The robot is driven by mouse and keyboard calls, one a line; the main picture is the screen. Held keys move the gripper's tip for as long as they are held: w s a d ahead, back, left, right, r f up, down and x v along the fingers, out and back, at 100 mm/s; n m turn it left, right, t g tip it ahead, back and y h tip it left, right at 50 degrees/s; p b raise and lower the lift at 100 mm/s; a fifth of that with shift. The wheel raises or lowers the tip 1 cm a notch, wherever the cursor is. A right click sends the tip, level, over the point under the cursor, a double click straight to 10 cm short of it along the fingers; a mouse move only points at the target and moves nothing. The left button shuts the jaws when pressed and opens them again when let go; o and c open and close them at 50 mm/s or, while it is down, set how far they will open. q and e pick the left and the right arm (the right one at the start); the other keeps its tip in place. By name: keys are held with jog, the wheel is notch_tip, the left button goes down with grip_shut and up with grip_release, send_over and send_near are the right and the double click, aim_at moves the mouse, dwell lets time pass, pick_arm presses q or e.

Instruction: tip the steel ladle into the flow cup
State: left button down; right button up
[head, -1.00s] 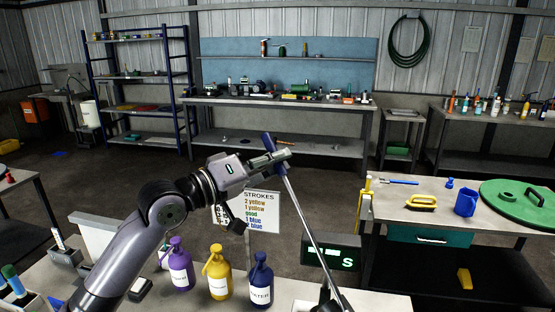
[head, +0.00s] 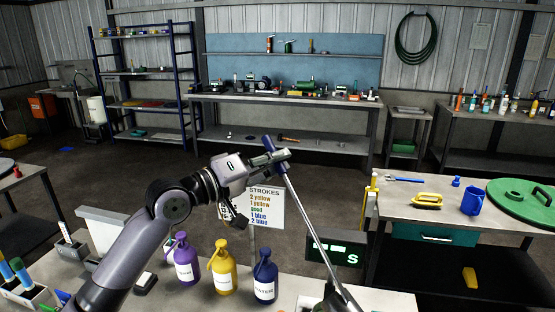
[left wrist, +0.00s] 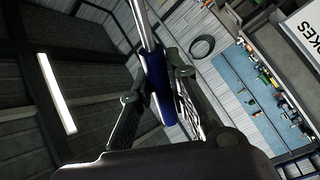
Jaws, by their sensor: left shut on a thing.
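My left gripper (head: 272,158) is shut on the blue handle of the steel ladle (head: 312,228), above the near bench. The thin steel shaft slants down and right from the grip to the bottom edge of the head view, where its lower end is partly cut off. The left wrist view shows the blue handle (left wrist: 157,85) between the fingers and the shaft running up out of frame. I cannot make out the flow cup; only a part of a grey and dark shape shows by the ladle's lower end. My right gripper is not in view.
Purple (head: 187,263), yellow (head: 222,268) and blue (head: 265,278) bottles stand on the near bench, left of the ladle. Behind them are a strokes sign (head: 266,208) and a dark display (head: 336,251).

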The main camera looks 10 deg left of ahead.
pick_arm(q)
jog(key=w+a+f+n+b, duration=0.1)
jog(key=w+a+f+n, duration=0.1)
jog(key=f, duration=0.3)
jog(key=w+a+f+n+b, duration=0.1)
jog(key=w+a+f+n, duration=0.1)
jog(key=f, duration=0.3)
jog(key=shift+w+a+n+y+b, duration=0.3)
jog(key=shift+w+n, duration=0.2)
jog(key=shift+n, duration=0.1)
dwell(2.6)
jog(key=shift+w+f, duration=0.1)
jog(key=shift+f, duration=0.15)
jog(key=shift+a, duration=0.1)
dwell(1.2)
